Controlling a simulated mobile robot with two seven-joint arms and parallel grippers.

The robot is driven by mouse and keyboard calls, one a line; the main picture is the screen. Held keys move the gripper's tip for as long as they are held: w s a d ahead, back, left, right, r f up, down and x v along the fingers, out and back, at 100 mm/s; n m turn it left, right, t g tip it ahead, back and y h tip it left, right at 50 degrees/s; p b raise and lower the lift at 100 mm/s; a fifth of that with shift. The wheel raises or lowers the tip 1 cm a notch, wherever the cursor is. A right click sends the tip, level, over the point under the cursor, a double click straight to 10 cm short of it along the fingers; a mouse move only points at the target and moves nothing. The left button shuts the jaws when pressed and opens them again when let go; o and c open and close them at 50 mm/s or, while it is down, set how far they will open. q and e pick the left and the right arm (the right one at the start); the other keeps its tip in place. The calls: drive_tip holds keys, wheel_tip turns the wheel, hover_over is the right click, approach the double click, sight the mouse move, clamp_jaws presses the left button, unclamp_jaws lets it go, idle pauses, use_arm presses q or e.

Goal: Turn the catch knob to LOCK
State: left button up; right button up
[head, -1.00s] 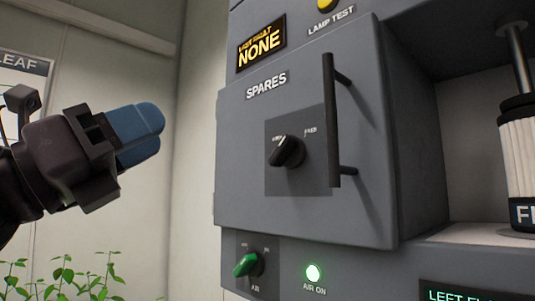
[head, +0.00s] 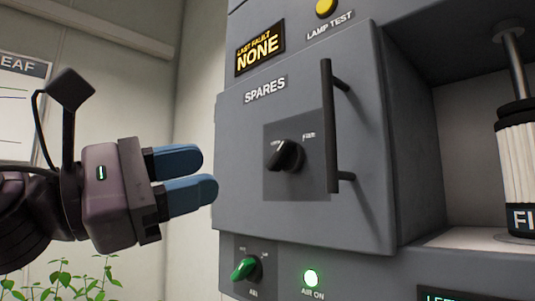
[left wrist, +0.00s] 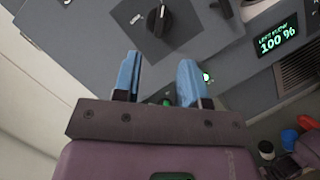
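The catch knob (head: 286,155) is a black rotary knob on a dark square plate on the grey SPARES door (head: 240,190). A small label sits at its upper left and another at its upper right; the right one seems to read FREE, and the left is too small to read surely. My left gripper (head: 208,173), with blue fingers, is open and empty, left of the door and apart from the knob. In the left wrist view the knob (left wrist: 160,20) lies ahead, beyond the fingertips.
A black vertical door handle (head: 330,125) stands out just right of the knob. A green AIR knob (head: 245,268) and a lit green AIR ON lamp (head: 311,278) sit below the door. A yellow LAMP TEST button (head: 326,8) is above. Plants (head: 75,280) stand at lower left.

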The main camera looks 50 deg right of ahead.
sight(273, 156)
use_arm(q)
drive_tip(key=p+x, duration=0.2)
drive_tip(key=x, duration=0.6)
drive_tip(key=shift+s+d+r, duration=0.1)
drive_tip(key=shift+d, duration=0.05)
drive_tip(key=shift+s+d+r+p, duration=0.15)
drive_tip(key=shift+d+p, duration=0.15)
drive_tip(key=shift+d, duration=0.3)
clamp_jaws()
